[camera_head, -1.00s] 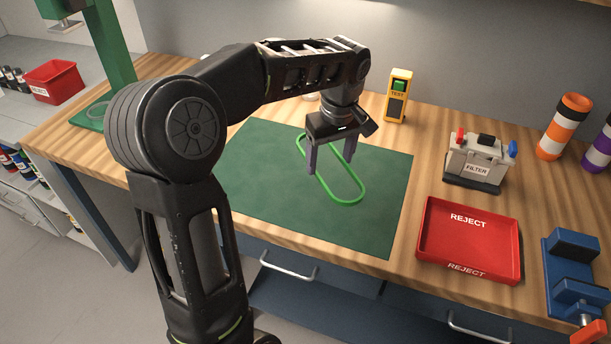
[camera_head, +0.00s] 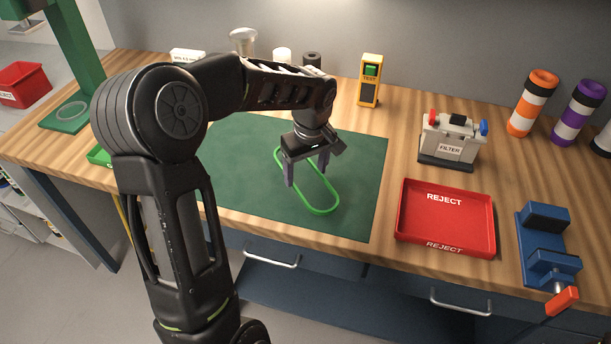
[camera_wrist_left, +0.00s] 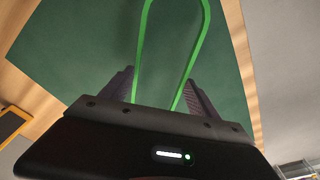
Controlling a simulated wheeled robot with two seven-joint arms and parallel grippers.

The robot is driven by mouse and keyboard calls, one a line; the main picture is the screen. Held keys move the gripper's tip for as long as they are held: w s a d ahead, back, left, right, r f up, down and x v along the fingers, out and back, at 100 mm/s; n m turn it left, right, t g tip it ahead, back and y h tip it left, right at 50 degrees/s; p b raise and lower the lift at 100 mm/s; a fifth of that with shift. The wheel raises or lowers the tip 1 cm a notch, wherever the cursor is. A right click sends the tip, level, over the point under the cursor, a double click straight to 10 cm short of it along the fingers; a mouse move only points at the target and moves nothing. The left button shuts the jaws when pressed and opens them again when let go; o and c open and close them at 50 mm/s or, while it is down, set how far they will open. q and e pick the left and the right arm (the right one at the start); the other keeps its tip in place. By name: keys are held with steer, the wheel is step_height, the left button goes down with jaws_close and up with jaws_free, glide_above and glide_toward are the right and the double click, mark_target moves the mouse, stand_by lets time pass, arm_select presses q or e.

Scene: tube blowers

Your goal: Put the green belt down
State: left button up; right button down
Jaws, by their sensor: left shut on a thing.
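The green belt (camera_head: 323,209) is a thin closed loop, long and oval, over the dark green mat (camera_head: 240,160) on the wooden bench. In the left wrist view the belt (camera_wrist_left: 146,45) runs out from between the fingers (camera_wrist_left: 160,95) as a long loop. I cannot tell whether the belt touches the mat. My right gripper is not in view.
Right of the mat are a red reject tray (camera_head: 446,220), a filter unit (camera_head: 449,142) and a blue vise (camera_head: 547,250). A yellow tester (camera_head: 370,80) stands behind. A green press (camera_head: 75,70) stands at the left. The mat's right part is clear.

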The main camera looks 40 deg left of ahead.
arm_select(q)
steer(key=shift+f, duration=1.2)
steer(key=shift+f, duration=0.15)
steer(key=o, duration=1.4)
steer(key=shift+c, duration=0.2)
step_height(320, 180, up, 12)
steer(key=d, duration=0.1)
steer(key=shift+s+d+b, duration=0.15)
steer(key=shift+s+b, duration=0.15)
steer(key=shift+b, duration=0.15)
